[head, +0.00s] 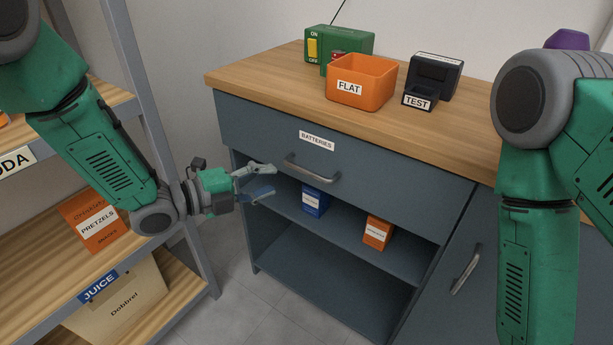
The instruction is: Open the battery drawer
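The battery drawer (260,142) is a wide blue-grey front under the wooden countertop, with a white label reading BATTERIES (317,141). It looks closed, flush with the cabinet. Its grey bar handle (312,170) sits below the label. My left gripper (272,180) is to the left of the handle, with its fingers apart and pointing right towards it. Nothing shows between the fingers, and they look apart from the handle. My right arm comes down at the right edge of the view; its gripper is out of the picture.
On the countertop (280,75) stand an orange FLAT bin (360,92), a black TEST box (432,82) and a green device (340,47). Open shelves below hold a blue box (315,201) and an orange box (377,232). A shelving rack (150,110) stands close on the left.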

